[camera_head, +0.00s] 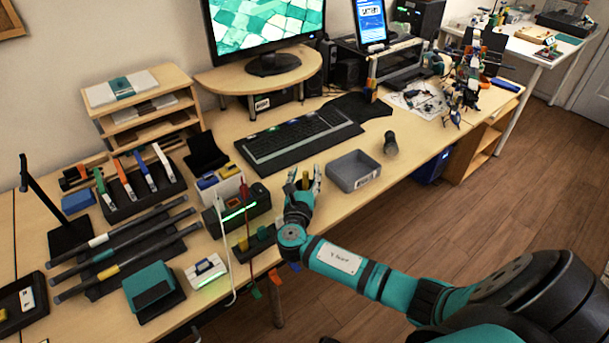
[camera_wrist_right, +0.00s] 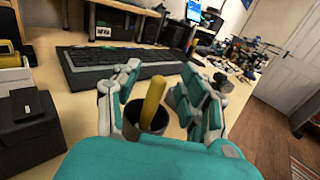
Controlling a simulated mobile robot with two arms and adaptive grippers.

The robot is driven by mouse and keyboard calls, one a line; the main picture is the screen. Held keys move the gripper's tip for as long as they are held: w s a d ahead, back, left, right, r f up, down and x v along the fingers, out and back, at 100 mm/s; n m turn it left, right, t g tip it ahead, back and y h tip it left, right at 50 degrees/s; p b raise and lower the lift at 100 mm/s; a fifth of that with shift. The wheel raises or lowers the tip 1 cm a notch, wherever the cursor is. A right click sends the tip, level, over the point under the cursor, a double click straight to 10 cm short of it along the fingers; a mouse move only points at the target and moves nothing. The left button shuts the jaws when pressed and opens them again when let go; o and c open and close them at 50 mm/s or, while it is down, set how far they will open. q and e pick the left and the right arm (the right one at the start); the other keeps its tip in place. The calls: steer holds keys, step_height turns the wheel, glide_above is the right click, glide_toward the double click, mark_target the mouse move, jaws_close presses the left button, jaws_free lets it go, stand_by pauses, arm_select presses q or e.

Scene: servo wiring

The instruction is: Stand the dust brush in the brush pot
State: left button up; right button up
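The dust brush's yellow handle (camera_head: 305,180) shows between the fingers of my right gripper (camera_head: 304,176) in the head view. In the right wrist view the yellow handle (camera_wrist_right: 152,103) rises, leaning slightly right, from a dark round pot (camera_wrist_right: 158,122) with a brownish inside. The two fingers of the right gripper (camera_wrist_right: 160,98) stand apart on either side of the handle, with visible gaps. The pot's lower part is hidden by my gripper, and the brush's lower end is out of sight. My left gripper is not in view.
A grey open bin (camera_head: 353,184) stands right of my gripper, with a dark cylinder (camera_head: 390,143) beyond it. The keyboard (camera_head: 300,140) lies behind. A black box with a green light (camera_head: 238,212) is close on the left. Clear tabletop lies right of the bin.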

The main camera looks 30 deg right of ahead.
steer(key=v, duration=1.2)
stand_by(0.8)
